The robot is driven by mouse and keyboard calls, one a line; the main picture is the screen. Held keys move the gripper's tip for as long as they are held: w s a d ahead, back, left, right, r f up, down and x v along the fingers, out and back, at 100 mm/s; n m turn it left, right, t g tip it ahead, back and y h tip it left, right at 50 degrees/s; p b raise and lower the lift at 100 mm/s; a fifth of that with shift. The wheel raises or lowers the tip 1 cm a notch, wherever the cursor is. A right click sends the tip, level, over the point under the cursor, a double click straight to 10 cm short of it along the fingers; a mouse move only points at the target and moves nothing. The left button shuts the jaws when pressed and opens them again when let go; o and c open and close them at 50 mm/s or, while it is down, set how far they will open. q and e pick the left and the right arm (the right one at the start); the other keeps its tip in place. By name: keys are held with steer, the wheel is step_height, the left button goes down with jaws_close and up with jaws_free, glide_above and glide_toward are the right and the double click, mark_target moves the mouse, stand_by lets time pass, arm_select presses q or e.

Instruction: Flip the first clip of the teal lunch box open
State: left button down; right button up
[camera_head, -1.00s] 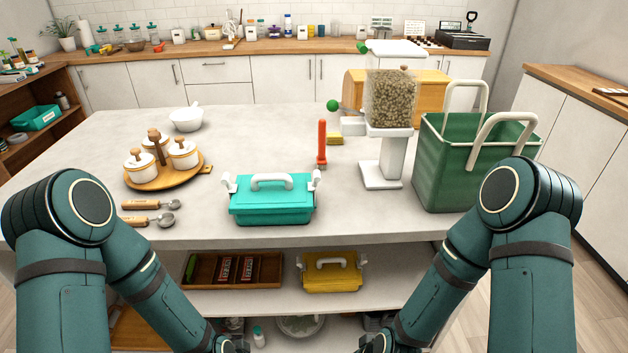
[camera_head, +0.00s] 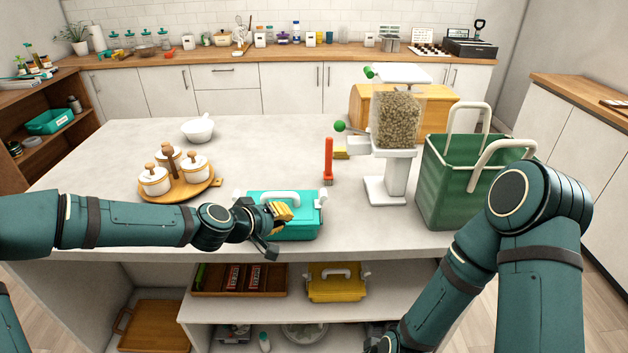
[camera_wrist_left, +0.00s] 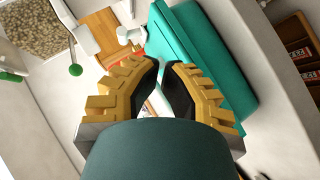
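The teal lunch box (camera_head: 305,230) stands near the front edge of the table, with a white handle on its lid. My left gripper (camera_head: 284,214) reaches in from the left over the left front part of the box. In the left wrist view its fingertips (camera_wrist_left: 165,64) are a small gap apart, with the teal box (camera_wrist_left: 215,50) beyond them. I see nothing held; contact with the box cannot be told. My right gripper (camera_head: 380,345) is barely visible at the bottom edge.
A red-handled brush (camera_head: 328,160) stands behind the box. A grain dispenser (camera_head: 396,125) and a green basket (camera_head: 455,180) stand to the right. A wooden tray with white jars (camera_head: 175,190) is at left. A yellow lunch box (camera_head: 335,285) is on the shelf below.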

arm_select(q)
step_height(320, 180, up, 8)
steer(key=w+a+t, duration=0.1)
steer(key=w, duration=0.1)
steer(key=shift+w+a+f+h, duration=0.15)
steer(key=shift+w+h, duration=0.15)
steer(key=x, duration=1)
steer(key=shift+w+d+p, duration=0.2)
steer(key=shift+p, duration=0.2)
steer(key=shift+s+d+f, duration=0.1)
steer(key=shift+d+f, duration=0.65)
steer(key=shift+d, duration=0.2)
steer(key=shift+d+f, duration=0.35)
steer(key=shift+d, duration=0.1)
steer(key=shift+r, duration=0.1)
